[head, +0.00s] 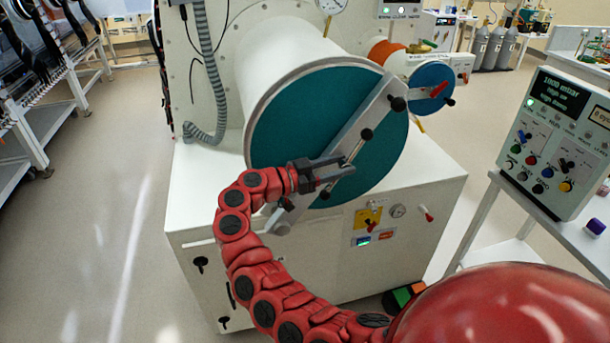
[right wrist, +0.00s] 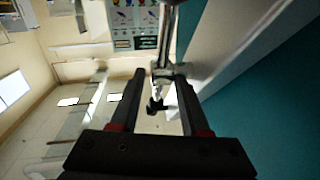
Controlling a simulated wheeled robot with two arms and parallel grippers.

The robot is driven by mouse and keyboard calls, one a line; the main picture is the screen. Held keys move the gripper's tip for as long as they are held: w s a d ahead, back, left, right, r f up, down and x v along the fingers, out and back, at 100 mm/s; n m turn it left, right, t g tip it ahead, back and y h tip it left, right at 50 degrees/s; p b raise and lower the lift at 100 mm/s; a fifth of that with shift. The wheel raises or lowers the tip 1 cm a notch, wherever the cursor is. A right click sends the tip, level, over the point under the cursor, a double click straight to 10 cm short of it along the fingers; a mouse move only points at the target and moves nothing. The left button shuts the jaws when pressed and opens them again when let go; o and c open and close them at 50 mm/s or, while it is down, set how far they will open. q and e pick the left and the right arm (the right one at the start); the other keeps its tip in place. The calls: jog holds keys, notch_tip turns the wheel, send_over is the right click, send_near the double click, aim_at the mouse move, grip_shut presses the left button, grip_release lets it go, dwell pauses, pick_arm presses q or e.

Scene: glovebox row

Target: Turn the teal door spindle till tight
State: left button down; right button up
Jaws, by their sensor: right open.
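The teal door (head: 290,125) closes the end of the large white cylinder, with a grey bar slanting across it. The door spindle (head: 353,155) sits at the middle of the bar; its thin metal cross-rod has a black knob (head: 366,134) at the upper right and another (head: 324,194) at the lower left. My right gripper (head: 343,168) is open at the spindle. In the right wrist view its fingers (right wrist: 162,78) stand either side of the metal rod and hub, with a black knob (right wrist: 156,105) between them. Contact cannot be told. My left gripper is not in view.
A smaller blue door (head: 432,82) with a red handle is at the right of the teal one. A control console (head: 560,135) stands on a white table at right. The white cabinet (head: 330,245) is below the door. Open floor lies to the left.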

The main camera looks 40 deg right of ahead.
jog(key=w+a+b, duration=0.2)
jog(key=a+b, duration=0.2)
jog(key=a, duration=1.1)
jog(key=shift+w, duration=0.35)
jog(key=shift+r, duration=0.1)
